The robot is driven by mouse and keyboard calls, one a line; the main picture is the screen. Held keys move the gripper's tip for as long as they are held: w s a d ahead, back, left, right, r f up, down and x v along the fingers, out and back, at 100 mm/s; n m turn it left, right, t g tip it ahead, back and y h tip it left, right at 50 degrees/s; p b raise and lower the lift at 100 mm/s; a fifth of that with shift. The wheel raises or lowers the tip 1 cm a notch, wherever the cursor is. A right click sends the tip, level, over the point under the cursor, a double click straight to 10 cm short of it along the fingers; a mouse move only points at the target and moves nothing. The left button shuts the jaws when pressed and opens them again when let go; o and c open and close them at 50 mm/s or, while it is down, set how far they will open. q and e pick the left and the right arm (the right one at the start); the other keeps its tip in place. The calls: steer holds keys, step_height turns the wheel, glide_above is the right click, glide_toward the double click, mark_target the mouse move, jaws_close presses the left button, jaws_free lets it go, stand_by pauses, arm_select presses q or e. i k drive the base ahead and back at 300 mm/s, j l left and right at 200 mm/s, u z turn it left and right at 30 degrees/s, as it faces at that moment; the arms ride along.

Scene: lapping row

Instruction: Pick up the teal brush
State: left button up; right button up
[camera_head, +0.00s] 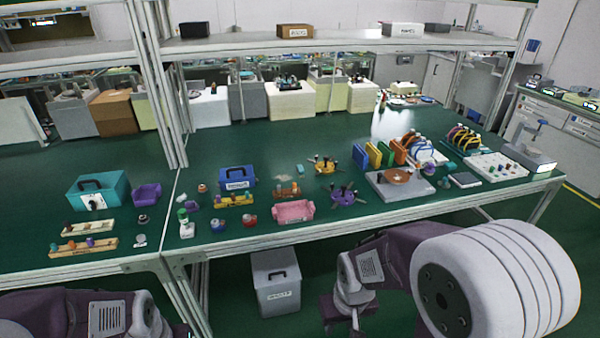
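A small teal item (300,169) lies on the green bench top, behind the pink basket and left of the yellow tool holder. It looks like the teal brush, but it is too small to make out bristles. My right gripper (348,312) is low, in front of the bench and below its top, well apart from the teal item. Its fingers are too unclear to tell open from shut. My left arm shows at the bottom left corner; its gripper is not in view.
A pink basket (293,211), a blue box (237,179) and a purple tool holder (345,196) stand near the teal item. A teal toolbox (97,190) is at left. A grey bin (277,283) stands under the bench. The bench top's back middle is clear.

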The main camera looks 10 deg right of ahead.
mark_target(300, 170)
steer(key=i+l+u, duration=0.55)
steer(key=i+l, duration=0.2)
steer(key=i+l+u, duration=0.2)
steer(key=l, duration=0.25)
steer(key=i+l+u, duration=0.2)
steer(key=l, duration=0.15)
steer(key=i+l+u, duration=0.2)
steer(key=l, duration=0.2)
steer(key=l+u, duration=0.2)
steer(key=l, duration=0.2)
